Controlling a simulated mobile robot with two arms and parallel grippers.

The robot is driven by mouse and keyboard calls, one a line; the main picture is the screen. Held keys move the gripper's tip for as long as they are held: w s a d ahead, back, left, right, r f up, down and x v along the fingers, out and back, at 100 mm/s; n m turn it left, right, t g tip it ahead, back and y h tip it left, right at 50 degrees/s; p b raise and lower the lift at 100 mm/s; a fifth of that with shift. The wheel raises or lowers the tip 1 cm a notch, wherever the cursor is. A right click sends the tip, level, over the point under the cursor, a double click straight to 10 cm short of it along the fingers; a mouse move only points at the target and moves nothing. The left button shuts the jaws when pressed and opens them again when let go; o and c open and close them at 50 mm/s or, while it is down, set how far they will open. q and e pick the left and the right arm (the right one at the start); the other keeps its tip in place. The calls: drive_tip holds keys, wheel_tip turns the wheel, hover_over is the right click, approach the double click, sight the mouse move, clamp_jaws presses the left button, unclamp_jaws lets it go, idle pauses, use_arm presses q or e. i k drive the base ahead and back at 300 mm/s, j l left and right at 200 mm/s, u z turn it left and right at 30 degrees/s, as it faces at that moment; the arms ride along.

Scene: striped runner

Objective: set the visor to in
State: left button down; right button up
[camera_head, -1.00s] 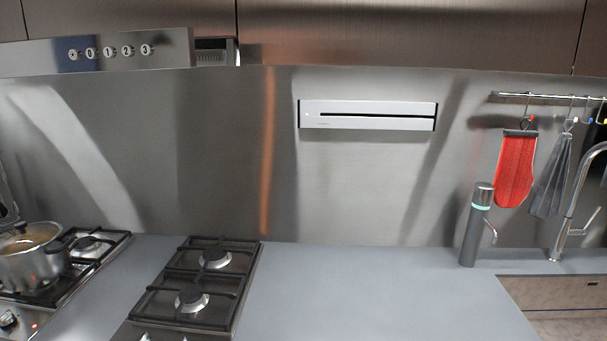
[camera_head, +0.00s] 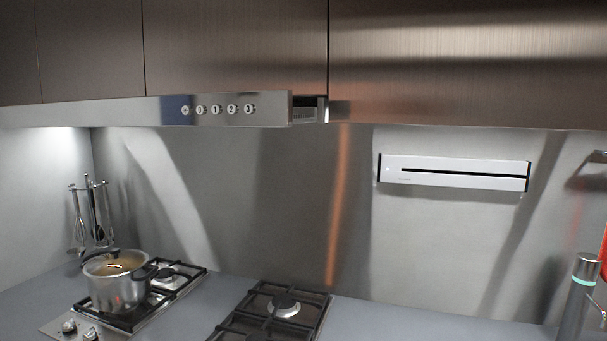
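The visor (camera_head: 225,109) is a steel strip with a row of round buttons marked 0, 1, 2, 3 and a symbol. It runs under the upper cabinets at the upper left and stands out past the cabinet fronts. A grilled part (camera_head: 309,109) shows behind its right end. A light shines on the wall under its left part. Neither of my grippers is in view.
A pot (camera_head: 116,283) stands on the left hob (camera_head: 70,324). A second hob (camera_head: 270,315) sits at the lower middle. A white slotted wall unit (camera_head: 454,173), hanging utensils (camera_head: 90,215) and a grey tap-like cylinder (camera_head: 580,290) are also here. The counter (camera_head: 385,322) is clear right of the hobs.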

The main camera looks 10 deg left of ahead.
sight(272, 108)
drive_tip(key=j+u, duration=0.1)
drive_tip(key=j, duration=0.55)
drive_tip(key=i+j+u, duration=0.15)
drive_tip(key=j, duration=0.5)
drive_tip(key=j+u, duration=0.1)
drive_tip(key=j, duration=0.55)
